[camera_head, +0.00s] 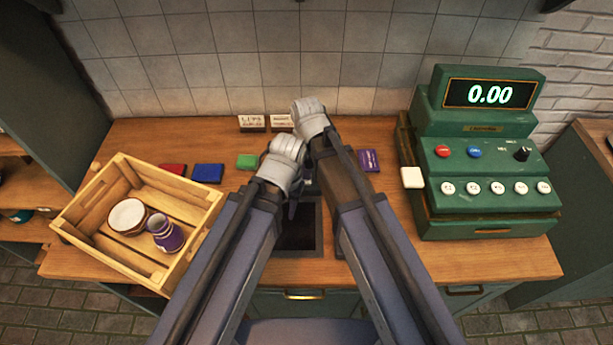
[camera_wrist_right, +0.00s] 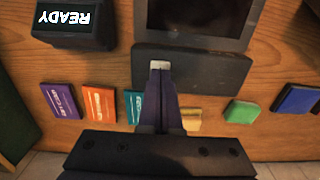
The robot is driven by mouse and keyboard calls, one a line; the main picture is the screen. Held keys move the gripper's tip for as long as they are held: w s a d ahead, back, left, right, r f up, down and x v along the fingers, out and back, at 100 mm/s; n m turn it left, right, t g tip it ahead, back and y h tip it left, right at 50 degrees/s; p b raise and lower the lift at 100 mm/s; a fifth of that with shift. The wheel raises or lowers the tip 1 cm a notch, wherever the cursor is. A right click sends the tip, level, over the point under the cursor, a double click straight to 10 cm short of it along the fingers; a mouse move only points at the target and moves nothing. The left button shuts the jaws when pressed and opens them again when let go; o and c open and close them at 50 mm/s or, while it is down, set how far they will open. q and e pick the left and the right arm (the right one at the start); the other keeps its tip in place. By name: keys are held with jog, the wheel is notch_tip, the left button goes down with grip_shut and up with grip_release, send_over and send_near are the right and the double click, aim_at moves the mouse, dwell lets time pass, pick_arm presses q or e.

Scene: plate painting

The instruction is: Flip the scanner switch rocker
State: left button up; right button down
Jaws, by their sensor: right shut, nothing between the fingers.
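A small box reading READY (camera_wrist_right: 75,20) stands beside the slab. Several coloured blocks line the counter, including green (camera_head: 247,161), blue (camera_head: 207,173) and purple (camera_head: 369,160). A wooden crate (camera_head: 78,213) with crockery is left; a green register (camera_head: 487,215) is right.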

pick_arm(q)
jog(key=shift+f+b, duration=0.8)
jog(key=shift+f, duration=0.1)
pick_arm(e)
jog(key=shift+f, duration=0.85)
pick_arm(q)
jog(key=shift+r, duration=0.2)
pick_arm(e)
jog(key=shift+r, duration=0.15)
notch_tip(320, 180, up, 7)
jog(key=p, duration=0.7)
pick_arm(q)
notch_tip(320, 180, up, 7)
jog(key=shift+f, duration=0.15)
